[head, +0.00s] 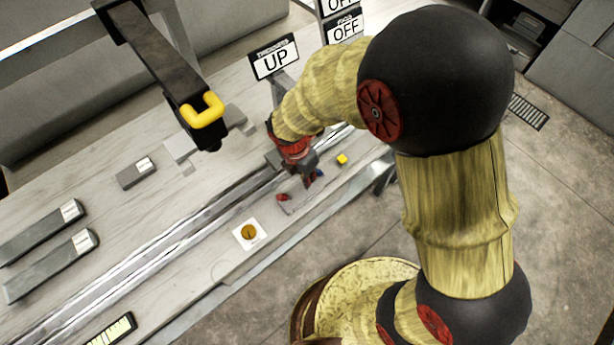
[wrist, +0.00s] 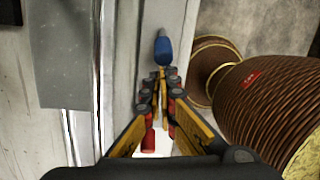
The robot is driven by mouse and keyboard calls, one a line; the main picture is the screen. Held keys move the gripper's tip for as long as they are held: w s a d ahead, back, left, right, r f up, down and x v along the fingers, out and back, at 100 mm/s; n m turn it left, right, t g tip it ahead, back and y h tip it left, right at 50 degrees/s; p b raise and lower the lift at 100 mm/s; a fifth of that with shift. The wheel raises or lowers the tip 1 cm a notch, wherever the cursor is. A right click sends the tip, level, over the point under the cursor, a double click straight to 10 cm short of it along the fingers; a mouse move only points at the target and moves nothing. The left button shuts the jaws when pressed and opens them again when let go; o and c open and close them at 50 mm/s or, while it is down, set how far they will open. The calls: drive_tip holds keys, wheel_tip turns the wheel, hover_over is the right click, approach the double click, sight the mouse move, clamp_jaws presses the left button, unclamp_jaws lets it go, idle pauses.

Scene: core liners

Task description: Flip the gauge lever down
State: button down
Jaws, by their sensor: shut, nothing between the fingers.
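Small coloured levers stand along the front of the bench. A red-tipped one (head: 283,197) lies just left of my gripper (head: 311,181) in the head view. A blue one (head: 318,173) is close at its right, partly hidden. In the wrist view my gripper (wrist: 159,76) is shut and empty; the blue knob (wrist: 163,47) stands just beyond the fingertips, and contact cannot be told. A red piece (wrist: 148,140) shows between the finger bases. No label tells which lever is the gauge lever.
A yellow knob (head: 342,159) stands farther right. A round orange button (head: 249,232) on a white plate is at the left. Two other signs (head: 345,28) read "OFF". Grey core trays (head: 45,263) lie left.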

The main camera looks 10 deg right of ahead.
sight(316, 172)
drive_tip(key=shift+w+d+r+y+p, duration=0.15)
drive_tip(key=shift+d+r+y+p, duration=0.2)
drive_tip(key=shift+p, duration=0.75)
drive_tip(key=y+p, duration=0.1)
drive_tip(key=p, duration=0.1)
drive_tip(key=d+r+g+p, duration=0.1)
drive_tip(key=p, duration=0.1)
drive_tip(key=shift+w+r+g+y, duration=0.15)
drive_tip(key=shift+w+g+y, duration=0.15)
drive_tip(key=shift+w+y, duration=0.1)
drive_tip(key=shift+w+d+r+p, duration=0.3)
drive_tip(key=shift+w+d+p, duration=0.15)
drive_tip(key=shift+p, duration=0.25)
drive_tip(key=shift+w+d+r, duration=0.1)
drive_tip(key=shift+w+d, duration=0.2)
drive_tip(key=shift+d, duration=0.2)
drive_tip(key=shift+w+d+r, duration=0.1)
drive_tip(key=shift+w+d, duration=0.15)
drive_tip(key=shift+d, duration=0.2)
drive_tip(key=shift+r, duration=0.15)
drive_tip(key=shift+r+p, duration=0.5)
drive_tip(key=shift+r, duration=0.15)
